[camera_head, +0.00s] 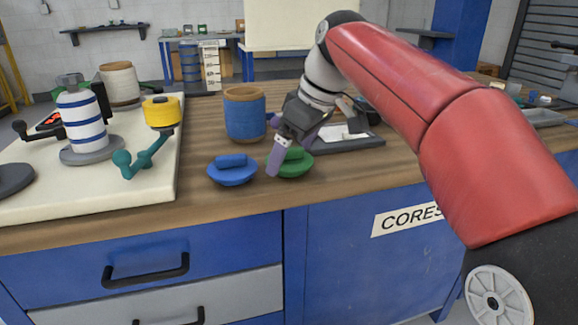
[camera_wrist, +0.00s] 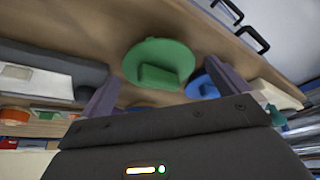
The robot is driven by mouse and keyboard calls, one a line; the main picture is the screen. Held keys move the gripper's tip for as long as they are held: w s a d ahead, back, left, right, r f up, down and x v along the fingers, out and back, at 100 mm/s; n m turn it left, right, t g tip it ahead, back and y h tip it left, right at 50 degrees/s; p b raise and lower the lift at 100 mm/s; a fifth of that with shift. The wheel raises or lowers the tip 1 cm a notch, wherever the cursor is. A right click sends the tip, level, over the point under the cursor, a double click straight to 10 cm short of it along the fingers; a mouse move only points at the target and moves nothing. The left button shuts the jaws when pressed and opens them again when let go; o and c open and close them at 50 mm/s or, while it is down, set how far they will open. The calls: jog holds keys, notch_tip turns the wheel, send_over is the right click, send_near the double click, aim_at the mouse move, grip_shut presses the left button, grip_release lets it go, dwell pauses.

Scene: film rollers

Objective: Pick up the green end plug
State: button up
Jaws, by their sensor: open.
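The green end plug (camera_head: 296,163) is a round disc with a raised block grip, lying on the wooden workbench near its front edge. In the wrist view the green end plug (camera_wrist: 160,62) lies ahead of my jaws, between the lines of the two fingers. My gripper (camera_head: 283,160) is open and empty, just above and in front of the plug, and one finger hides part of it in the head view. The wrist view shows both fingers of my gripper (camera_wrist: 165,90) spread apart. I cannot tell whether a finger touches the plug.
A blue end plug (camera_head: 232,172) lies close on the left. A blue-wrapped roll (camera_head: 245,115) stands behind it, and a clipboard (camera_head: 345,142) lies behind on the right. A cream board (camera_head: 90,195) with rollers and a teal crank (camera_head: 143,158) fills the left. Bare wood (camera_head: 400,168) lies to the right.

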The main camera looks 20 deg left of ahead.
jog(key=shift+x, duration=0.85)
jog(key=shift+d, duration=0.1)
jog(key=shift+c, duration=0.4)
jog(key=c, duration=0.8)
jog(key=shift+c, duration=0.2)
jog(key=shift+r, duration=0.15)
